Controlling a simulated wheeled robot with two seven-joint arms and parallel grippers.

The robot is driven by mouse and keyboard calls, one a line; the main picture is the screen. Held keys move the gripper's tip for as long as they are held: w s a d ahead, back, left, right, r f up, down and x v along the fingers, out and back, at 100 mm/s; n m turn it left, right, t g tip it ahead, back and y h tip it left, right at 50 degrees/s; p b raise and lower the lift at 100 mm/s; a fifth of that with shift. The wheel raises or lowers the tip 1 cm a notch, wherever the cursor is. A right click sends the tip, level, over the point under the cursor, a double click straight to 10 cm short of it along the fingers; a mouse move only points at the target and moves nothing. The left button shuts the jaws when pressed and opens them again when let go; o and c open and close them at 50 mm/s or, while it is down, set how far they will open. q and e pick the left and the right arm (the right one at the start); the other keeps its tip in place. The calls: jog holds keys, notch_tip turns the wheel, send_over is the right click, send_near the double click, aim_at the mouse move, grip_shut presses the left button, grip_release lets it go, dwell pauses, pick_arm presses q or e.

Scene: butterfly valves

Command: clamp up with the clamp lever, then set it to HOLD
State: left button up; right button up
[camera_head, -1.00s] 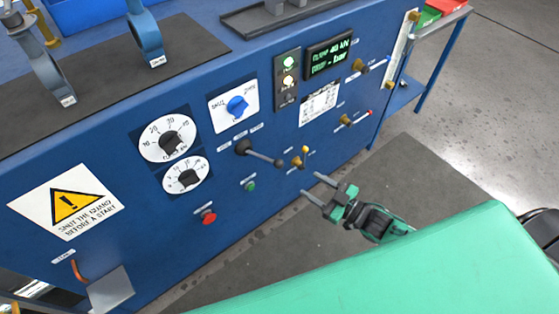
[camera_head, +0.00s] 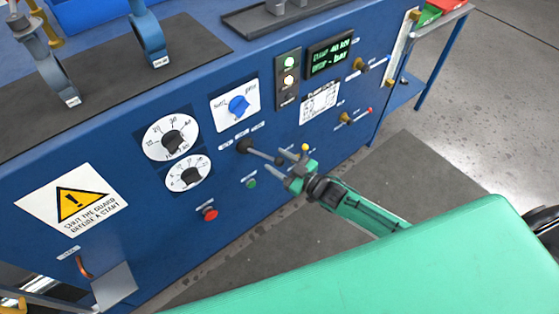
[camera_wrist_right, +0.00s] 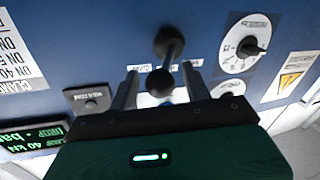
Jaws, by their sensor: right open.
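The clamp lever appears to be the dark lever (camera_head: 248,147) on the blue panel, with a hub and a rod reaching right and down. In the wrist view the lever (camera_wrist_right: 170,52) points at me and ends in a black ball. My right gripper (camera_head: 275,164) is open at the lever's free end. In the wrist view its fingers (camera_wrist_right: 160,75) stand on either side of the ball, with a gap visible on both sides. The small labels by the lever are partly hidden and too small to read. My left gripper is not in view.
Below are a green button (camera_head: 251,183) and a red button (camera_head: 209,214). A display (camera_head: 329,57) shows a 40 kN clamp line. Brass valves (camera_head: 359,64) project at right.

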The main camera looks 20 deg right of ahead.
aim_at(262, 156)
grip_shut()
jog(key=shift+s+a+r+m+t+h+p, duration=0.1)
jog(key=shift+s+a+m+t+h+p, duration=0.2)
jog(key=shift+a+m+h+p, duration=0.2)
jog(key=m+h, duration=0.1)
jog(key=s+a+m+t+h+p, duration=0.1)
jog(key=h, duration=0.1)
jog(key=shift+a, duration=0.3)
pick_arm(q)
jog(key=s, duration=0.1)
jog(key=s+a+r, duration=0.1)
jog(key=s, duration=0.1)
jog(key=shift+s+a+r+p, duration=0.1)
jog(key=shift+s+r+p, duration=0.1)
jog(key=shift+p, duration=0.15)
pick_arm(e)
jog(key=m+h, duration=0.1)
jog(key=a+m+t+h, duration=0.1)
jog(key=h, duration=0.1)
jog(key=shift+s+a, duration=0.25)
jog(key=shift+s, duration=0.15)
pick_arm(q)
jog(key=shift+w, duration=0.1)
